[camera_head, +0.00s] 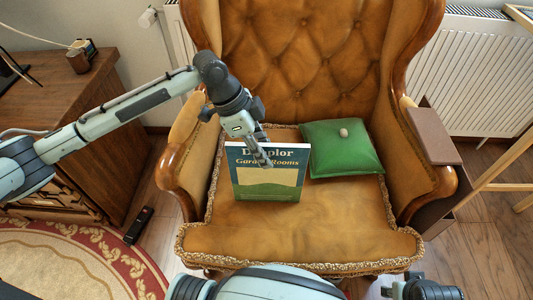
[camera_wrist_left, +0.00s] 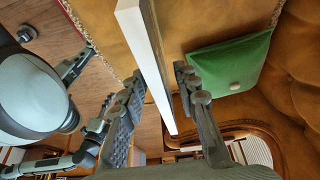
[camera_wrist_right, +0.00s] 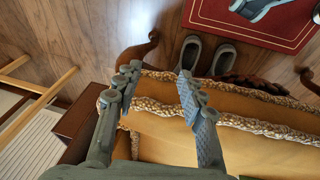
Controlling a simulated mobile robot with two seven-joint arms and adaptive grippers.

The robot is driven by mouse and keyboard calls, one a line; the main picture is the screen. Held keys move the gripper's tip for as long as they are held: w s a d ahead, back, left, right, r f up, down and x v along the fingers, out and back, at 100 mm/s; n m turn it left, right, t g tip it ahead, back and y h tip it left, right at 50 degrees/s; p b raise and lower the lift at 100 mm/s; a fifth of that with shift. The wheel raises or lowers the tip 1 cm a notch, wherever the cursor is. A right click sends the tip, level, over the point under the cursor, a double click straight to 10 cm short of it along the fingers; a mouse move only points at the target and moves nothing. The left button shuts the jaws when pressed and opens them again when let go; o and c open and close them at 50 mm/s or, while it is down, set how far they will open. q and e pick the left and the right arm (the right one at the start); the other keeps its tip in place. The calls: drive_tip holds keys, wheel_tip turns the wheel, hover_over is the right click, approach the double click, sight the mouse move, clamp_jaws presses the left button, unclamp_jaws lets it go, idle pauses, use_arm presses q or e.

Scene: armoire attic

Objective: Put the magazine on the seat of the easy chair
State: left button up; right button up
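The magazine (camera_head: 268,178), dark blue-green with a yellow-green picture and the words "Garden Rooms", stands roughly upright over the middle of the seat. Whether its lower edge touches the seat is hard to tell. The easy chair is tan leather with a carved wooden frame; its seat (camera_head: 290,235) is bare in front. My left gripper (camera_head: 260,150) is at the magazine's top edge. In the left wrist view its fingers (camera_wrist_left: 160,85) are spread on either side of the magazine (camera_wrist_left: 146,60), seemingly not clamped. My right gripper (camera_wrist_right: 157,80) is open and empty near the seat's front trim.
A green cushion (camera_head: 345,152) with a small pale object (camera_head: 343,132) on it lies at the seat's back right. A wooden cabinet (camera_head: 100,130) stands left. A brown organizer (camera_head: 432,135) hangs on the right armrest. Slippers (camera_wrist_right: 208,55) lie on the floor.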

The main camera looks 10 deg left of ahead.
use_arm(q)
drive_tip(key=v, duration=1)
drive_tip(key=shift+p, duration=0.35)
drive_tip(key=shift+a+r, duration=0.15)
drive_tip(key=shift+r, duration=0.2)
use_arm(e)
wheel_tip(320, 180, down, 2)
drive_tip(key=shift+s+a+f, duration=0.1)
drive_tip(key=shift+a, duration=0.05)
